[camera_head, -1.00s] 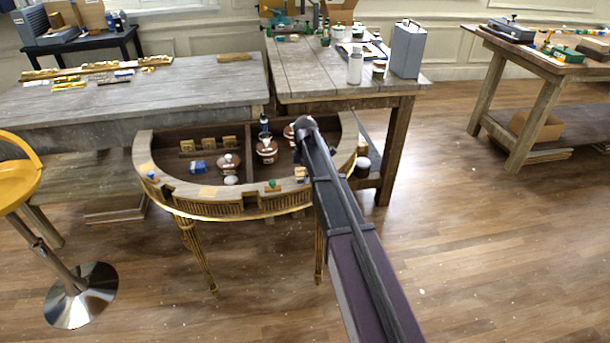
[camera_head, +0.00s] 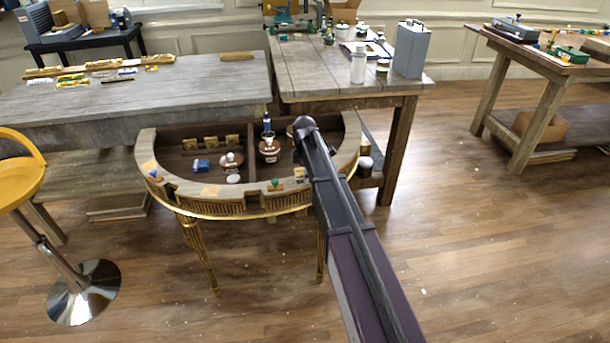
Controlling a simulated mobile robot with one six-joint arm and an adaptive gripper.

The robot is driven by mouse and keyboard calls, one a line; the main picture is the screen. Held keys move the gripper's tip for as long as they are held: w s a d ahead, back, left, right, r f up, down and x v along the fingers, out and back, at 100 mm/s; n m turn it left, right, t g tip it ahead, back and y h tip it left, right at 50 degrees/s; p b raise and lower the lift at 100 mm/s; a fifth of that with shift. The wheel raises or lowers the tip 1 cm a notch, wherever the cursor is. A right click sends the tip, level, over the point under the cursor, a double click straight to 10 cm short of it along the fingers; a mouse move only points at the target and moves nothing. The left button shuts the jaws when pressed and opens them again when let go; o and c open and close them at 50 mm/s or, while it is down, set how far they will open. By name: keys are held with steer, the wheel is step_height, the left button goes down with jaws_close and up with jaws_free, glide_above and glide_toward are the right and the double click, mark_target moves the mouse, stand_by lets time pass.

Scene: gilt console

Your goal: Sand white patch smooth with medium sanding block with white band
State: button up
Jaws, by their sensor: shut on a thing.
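The half-round gilt console (camera_head: 190,189) stands in the middle with its curved wooden rim facing me. A pale tan patch (camera_head: 211,191) shows on the front left of the rim; I cannot make out a clearly white patch. No sanding block with a white band can be told for certain. A small blue block (camera_head: 201,165) lies inside the console. My arm reaches from the lower right over the console's right side. My gripper is hidden behind the arm, so its fingers and anything in them do not show.
Brown pots (camera_head: 269,152) and a dark bottle (camera_head: 267,124) stand inside the console. A small green-topped item (camera_head: 275,184) sits on the front rim. Workbenches (camera_head: 180,85) stand behind. A yellow stool (camera_head: 22,178) is at left. The floor in front is clear.

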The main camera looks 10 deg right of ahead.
steer(key=shift+r+p, duration=2.95)
steer(key=shift+r, duration=0.1)
steer(key=shift+r+p, duration=1.5)
steer(key=shift+d+f, duration=0.1)
steer(key=shift+f, duration=0.05)
steer(key=shift+w+d+f+b, duration=0.2)
steer(key=shift+d+f+b, duration=0.3)
steer(key=shift+f+b, duration=0.25)
steer(key=shift+r, duration=0.1)
